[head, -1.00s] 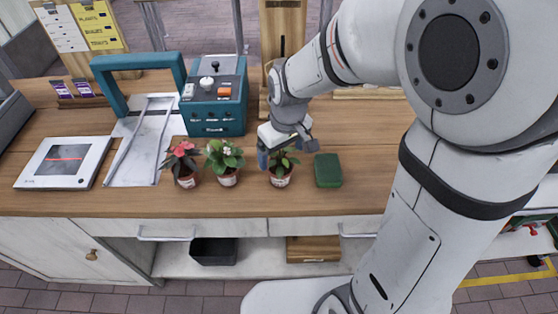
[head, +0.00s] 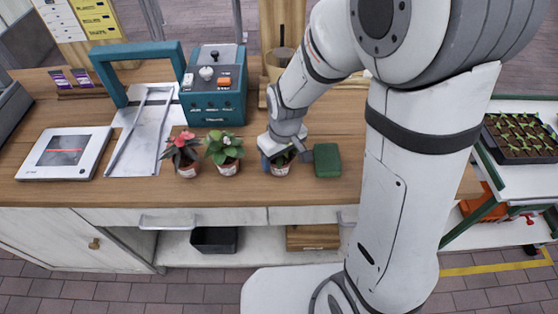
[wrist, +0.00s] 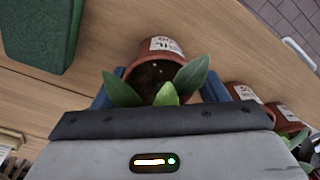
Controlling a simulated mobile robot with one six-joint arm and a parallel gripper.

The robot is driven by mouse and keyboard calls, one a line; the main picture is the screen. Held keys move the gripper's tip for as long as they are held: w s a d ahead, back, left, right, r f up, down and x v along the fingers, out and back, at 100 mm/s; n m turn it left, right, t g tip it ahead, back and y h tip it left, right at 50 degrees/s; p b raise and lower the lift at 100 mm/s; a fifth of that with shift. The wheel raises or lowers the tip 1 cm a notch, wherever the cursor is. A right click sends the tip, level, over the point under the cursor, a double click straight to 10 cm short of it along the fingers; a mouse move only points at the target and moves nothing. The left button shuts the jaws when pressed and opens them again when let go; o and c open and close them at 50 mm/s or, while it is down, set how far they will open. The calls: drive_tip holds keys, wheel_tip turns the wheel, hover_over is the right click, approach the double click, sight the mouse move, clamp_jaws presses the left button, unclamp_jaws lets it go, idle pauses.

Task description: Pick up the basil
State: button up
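The basil (head: 281,168), a leafy green plant in a small terracotta pot with a white label, stands on the wooden counter at the right end of a row of potted plants. My gripper (head: 285,158) is low over it and hides most of its leaves in the head view. In the wrist view, the basil's pot (wrist: 154,50) lies between the two blue fingers of my gripper (wrist: 158,93), one on each side. The fingers look open around the pot; any contact is hard to see. Leaves reach up to the gripper body.
A teal machine (head: 214,88) stands behind. The counter front is clear.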

drive_tip(key=c, duration=0.6)
drive_tip(key=shift+c, duration=0.2)
